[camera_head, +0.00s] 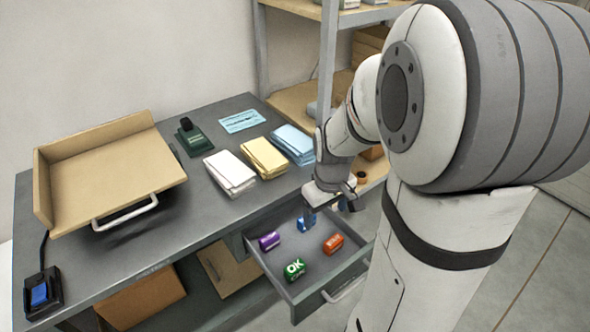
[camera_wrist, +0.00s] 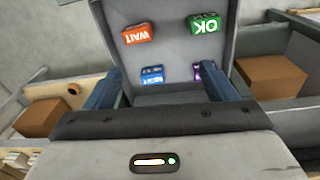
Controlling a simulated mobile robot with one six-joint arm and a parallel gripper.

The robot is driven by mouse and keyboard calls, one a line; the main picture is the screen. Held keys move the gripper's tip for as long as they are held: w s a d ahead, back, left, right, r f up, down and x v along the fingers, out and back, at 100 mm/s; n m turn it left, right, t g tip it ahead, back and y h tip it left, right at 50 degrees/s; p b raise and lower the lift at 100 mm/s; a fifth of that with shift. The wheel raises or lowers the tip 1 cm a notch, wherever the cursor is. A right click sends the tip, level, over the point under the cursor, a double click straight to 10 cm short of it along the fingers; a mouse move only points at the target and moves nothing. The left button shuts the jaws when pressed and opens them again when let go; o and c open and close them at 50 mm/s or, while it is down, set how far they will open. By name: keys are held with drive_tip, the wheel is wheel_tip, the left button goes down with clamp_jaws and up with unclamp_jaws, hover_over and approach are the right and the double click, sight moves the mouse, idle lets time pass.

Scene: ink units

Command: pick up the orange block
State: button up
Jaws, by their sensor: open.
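The orange block (camera_head: 333,243) lies in the open drawer (camera_head: 312,285), on its right side. In the wrist view the orange block (camera_wrist: 138,35) shows at upper left with white lettering reading WAIT, beyond the left fingertip. My gripper (camera_head: 327,205) hangs above the back part of the drawer, apart from the orange block. Its two dark blue fingers are spread, with nothing held between them in the wrist view (camera_wrist: 164,76).
The drawer also holds a green OK block (camera_head: 294,268), a purple block (camera_head: 269,240) and a blue block (camera_wrist: 152,75). The desk top (camera_head: 190,225) carries a tan tray (camera_head: 110,165) and paper stacks (camera_head: 265,157). A shelf (camera_head: 290,100) stands behind.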

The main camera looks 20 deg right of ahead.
drive_tip(key=n+b, duration=0.2)
hover_over(333, 239)
drive_tip(key=shift+g, duration=0.4)
drive_tip(key=f, duration=1.1)
drive_tip(key=shift+s+d+f, duration=0.1)
drive_tip(key=shift+s+f, duration=0.05)
drive_tip(key=shift+s, duration=0.25)
drive_tip(key=f, duration=0.2)
drive_tip(key=f+b, duration=0.1)
drive_tip(key=f, duration=0.4)
drive_tip(key=shift+w+f, duration=0.2)
drive_tip(key=shift+w, duration=0.05)
drive_tip(key=shift+c, duration=0.5)
drive_tip(key=c, duration=1)
drive_tip(key=shift+o, duration=0.2)
